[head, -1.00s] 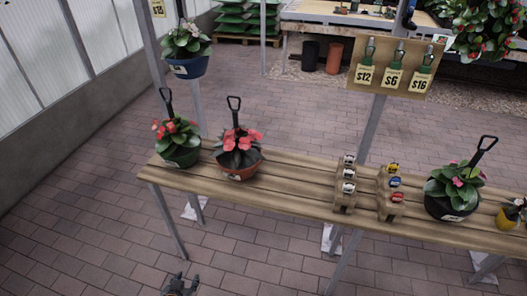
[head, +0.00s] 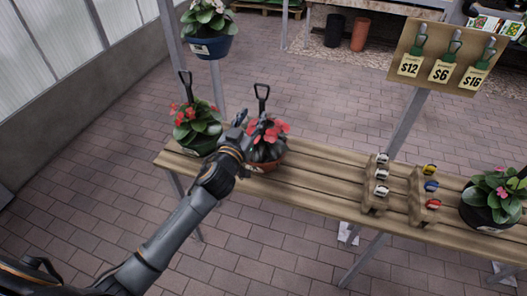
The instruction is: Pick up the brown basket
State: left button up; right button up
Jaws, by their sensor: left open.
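The brown basket (head: 270,165) is a reddish-brown pot with red flowers, dark leaves and an upright black handle. It stands on the wooden table towards its left end. My left gripper (head: 250,123) is open at the basket's left upper side, in front of the plant, and hides part of the leaves and rim. I cannot tell whether its fingers touch the basket. My right gripper is not in view.
A dark green pot (head: 192,146) stands close on the left, and a blue pot (head: 208,47) hangs above it. Wooden holders (head: 376,200) stand further right on the wooden table (head: 318,190), before a black pot (head: 485,216). Bare table lies between basket and holders.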

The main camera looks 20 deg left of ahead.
aim_at(261, 107)
pick_arm(q)
jog(key=shift+w+d+p, duration=0.15)
jog(key=shift+w, duration=1)
jog(key=shift+w+d+p, duration=0.15)
jog(key=shift+w+d, duration=0.05)
jog(key=shift+w, duration=0.9)
jog(key=shift+w+d+p, duration=0.15)
jog(key=shift+w, duration=1)
jog(key=shift+c, duration=0.6)
grip_shut()
jog(key=shift+r, duration=0.2)
